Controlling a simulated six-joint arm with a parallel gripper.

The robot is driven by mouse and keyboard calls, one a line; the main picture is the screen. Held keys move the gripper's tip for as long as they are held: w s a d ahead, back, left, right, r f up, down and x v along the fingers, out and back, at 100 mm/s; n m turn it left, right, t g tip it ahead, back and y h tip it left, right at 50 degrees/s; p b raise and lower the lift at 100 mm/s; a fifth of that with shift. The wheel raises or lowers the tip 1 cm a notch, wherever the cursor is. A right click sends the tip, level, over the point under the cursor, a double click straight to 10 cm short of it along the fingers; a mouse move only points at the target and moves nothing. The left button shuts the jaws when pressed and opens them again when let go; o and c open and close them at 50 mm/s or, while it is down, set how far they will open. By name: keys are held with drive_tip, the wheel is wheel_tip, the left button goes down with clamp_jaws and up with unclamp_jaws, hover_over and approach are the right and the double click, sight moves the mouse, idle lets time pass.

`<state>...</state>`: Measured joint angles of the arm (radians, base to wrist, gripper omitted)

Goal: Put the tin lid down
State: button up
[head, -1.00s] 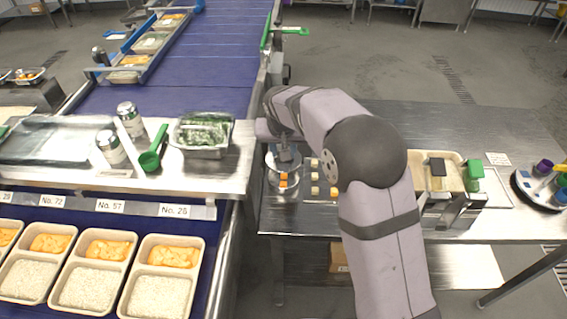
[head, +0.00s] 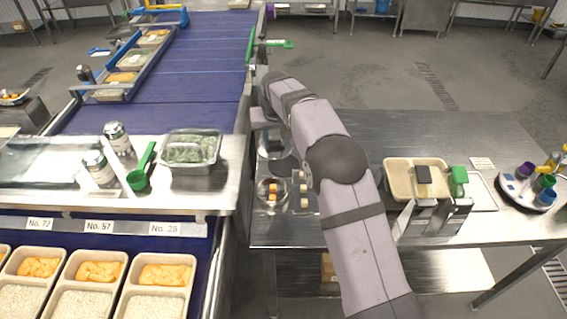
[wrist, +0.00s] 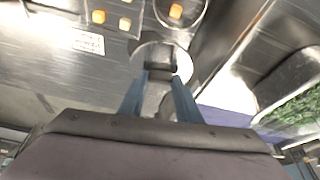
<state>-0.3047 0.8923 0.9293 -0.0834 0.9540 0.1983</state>
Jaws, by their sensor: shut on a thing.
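The tin lid (wrist: 146,56) is a shiny round disc with a dark knob in the wrist view. My gripper (wrist: 160,72) is shut on the knob, with blue-grey fingers on either side. In the head view the lid (head: 270,150) shows partly beside my arm, which hides the gripper's fingertips. A round clear or shiny tin (head: 262,194) with orange cubes stands uncovered on the steel table, nearer the camera than the lid. I cannot tell whether the lid touches the table.
Small orange and pale cubes (head: 303,188) lie in a grid beside the tin. A steel pan of green herbs (head: 190,150) stands on the raised counter to the left. The table's back right is clear.

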drive_tip(key=shift+n, duration=0.6)
drive_tip(key=w, duration=0.1)
drive_tip(key=w+d, duration=0.1)
drive_tip(key=w+p, duration=0.1)
drive_tip(key=shift+w+d+f, duration=0.25)
drive_tip(key=shift+w+f, duration=0.1)
drive_tip(key=shift+w+d+f+n+y+p, duration=0.3)
drive_tip(key=shift+w+d+n, duration=0.1)
drive_tip(key=shift+w+n, duration=0.1)
drive_tip(key=shift+w+d+f+n+y+p, duration=0.15)
drive_tip(key=shift+w+d+n+y, duration=0.15)
drive_tip(key=shift+w+d+n, duration=0.15)
drive_tip(key=shift+f+b, duration=0.55)
drive_tip(key=shift+f, duration=4.45)
